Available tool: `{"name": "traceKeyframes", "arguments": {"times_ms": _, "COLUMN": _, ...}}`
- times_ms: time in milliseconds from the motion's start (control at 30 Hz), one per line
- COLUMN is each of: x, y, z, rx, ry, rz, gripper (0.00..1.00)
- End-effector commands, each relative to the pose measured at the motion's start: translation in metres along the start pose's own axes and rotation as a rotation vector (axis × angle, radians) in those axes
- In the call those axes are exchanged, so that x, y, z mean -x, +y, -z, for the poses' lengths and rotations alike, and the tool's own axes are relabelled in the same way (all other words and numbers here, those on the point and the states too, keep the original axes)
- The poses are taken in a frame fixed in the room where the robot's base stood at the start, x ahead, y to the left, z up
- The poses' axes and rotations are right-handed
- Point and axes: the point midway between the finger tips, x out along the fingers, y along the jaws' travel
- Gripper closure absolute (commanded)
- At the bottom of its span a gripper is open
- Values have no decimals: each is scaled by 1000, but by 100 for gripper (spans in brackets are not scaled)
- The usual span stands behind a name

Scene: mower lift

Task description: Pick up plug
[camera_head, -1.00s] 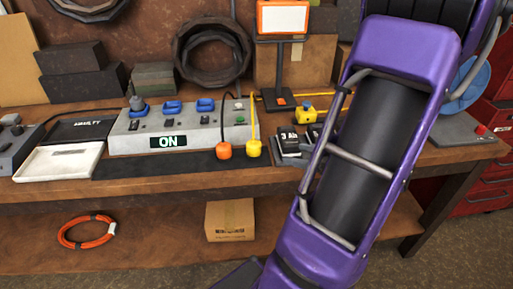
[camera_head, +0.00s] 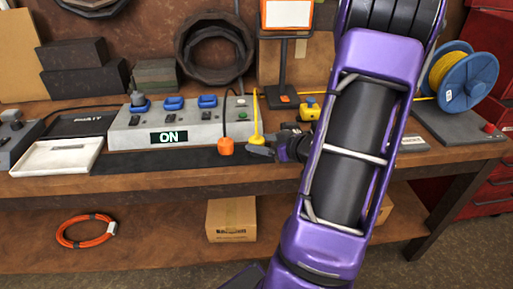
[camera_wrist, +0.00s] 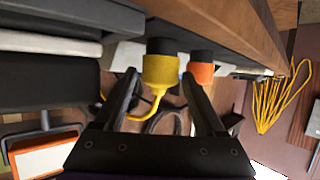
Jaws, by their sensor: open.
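Two plugs hang on cords at the front of the grey power box (camera_head: 180,128). The orange plug (camera_head: 226,147) is on the left and the yellow plug (camera_head: 257,138) is just right of it. My gripper (camera_head: 262,151) is at the yellow plug, coming from the right and covering its lower part. In the wrist view my gripper (camera_wrist: 163,95) is open, with the yellow plug (camera_wrist: 161,70) between the lines of its two fingers. The orange plug (camera_wrist: 201,73) is just outside the right finger, partly hidden by it. Whether a finger touches either plug is unclear.
The power box shows "ON" and stands on the wooden bench (camera_head: 150,184). A white tray (camera_head: 57,157) lies at left. Orange cable (camera_head: 86,231) and a cardboard box (camera_head: 231,219) lie below.

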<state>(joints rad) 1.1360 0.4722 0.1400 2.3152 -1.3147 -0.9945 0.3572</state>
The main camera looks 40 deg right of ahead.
Motion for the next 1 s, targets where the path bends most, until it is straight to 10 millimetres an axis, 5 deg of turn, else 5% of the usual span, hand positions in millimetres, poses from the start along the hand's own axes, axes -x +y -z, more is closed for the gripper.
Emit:
{"name": "traceKeyframes", "arguments": {"times_ms": 300, "x": -7, "y": 0, "z": 1, "rx": 0, "ry": 1, "rz": 0, "gripper": 28}}
{"name": "traceKeyframes", "arguments": {"times_ms": 700, "x": -7, "y": 0, "z": 1, "rx": 0, "ry": 1, "rz": 0, "gripper": 98}}
{"name": "traceKeyframes", "arguments": {"times_ms": 1000, "x": -5, "y": 0, "z": 5, "rx": 2, "ry": 2, "rz": -1, "gripper": 100}}
